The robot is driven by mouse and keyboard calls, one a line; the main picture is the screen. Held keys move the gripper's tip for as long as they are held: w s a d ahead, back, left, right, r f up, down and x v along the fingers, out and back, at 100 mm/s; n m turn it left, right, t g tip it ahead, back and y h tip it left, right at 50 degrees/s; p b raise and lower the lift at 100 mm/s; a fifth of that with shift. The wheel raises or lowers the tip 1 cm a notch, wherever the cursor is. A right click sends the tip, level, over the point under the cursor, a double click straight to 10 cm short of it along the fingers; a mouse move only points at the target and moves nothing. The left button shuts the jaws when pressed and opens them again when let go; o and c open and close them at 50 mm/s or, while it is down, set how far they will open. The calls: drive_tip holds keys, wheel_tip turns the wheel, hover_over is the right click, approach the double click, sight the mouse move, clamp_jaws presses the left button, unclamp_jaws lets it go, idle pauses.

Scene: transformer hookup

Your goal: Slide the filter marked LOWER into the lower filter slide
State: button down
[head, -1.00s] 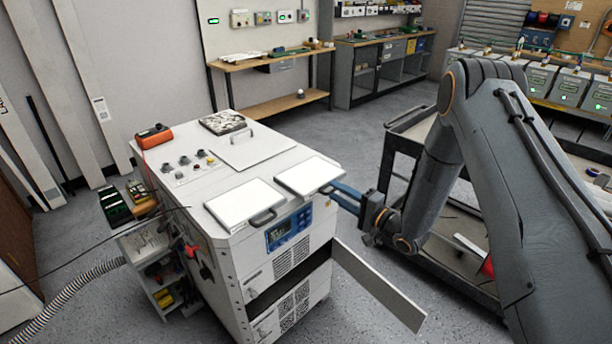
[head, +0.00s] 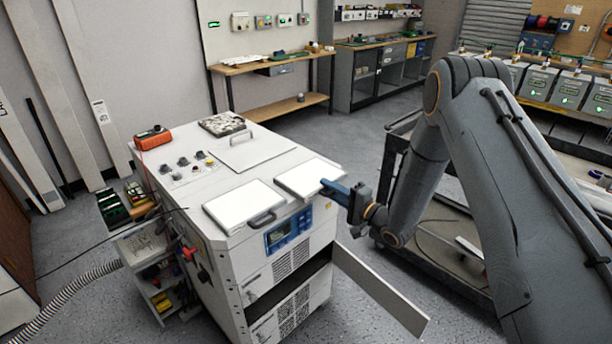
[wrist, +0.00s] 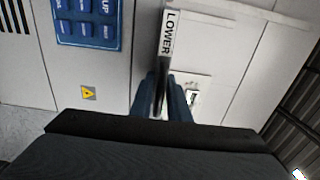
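The filter marked LOWER (head: 308,177) is a white panel lying on top of the white cabinet, at its front right. Its black-on-white LOWER label (wrist: 170,33) is readable in the wrist view. My gripper (head: 328,187) is at its front edge, over its dark handle. In the wrist view my blue fingers (wrist: 165,95) lie on either side of the dark handle; whether they press on it is not clear. A dark slot (head: 290,284) crosses the cabinet front below the blue panel; its inside is hidden in shadow.
A second white filter (head: 243,205) with a dark handle lies to the left. A flap (head: 380,290) sticks out from the cabinet front at right. An orange device (head: 152,138) sits on the back left of the top. A dark cart (head: 440,260) stands behind my arm.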

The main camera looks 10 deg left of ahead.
drive_tip(key=shift+r, duration=0.15)
drive_tip(key=r+p+v, duration=0.2)
drive_tip(key=p+v, duration=0.3)
drive_tip(key=v, duration=0.9)
drive_tip(key=shift+r, duration=0.4)
idle(1.4)
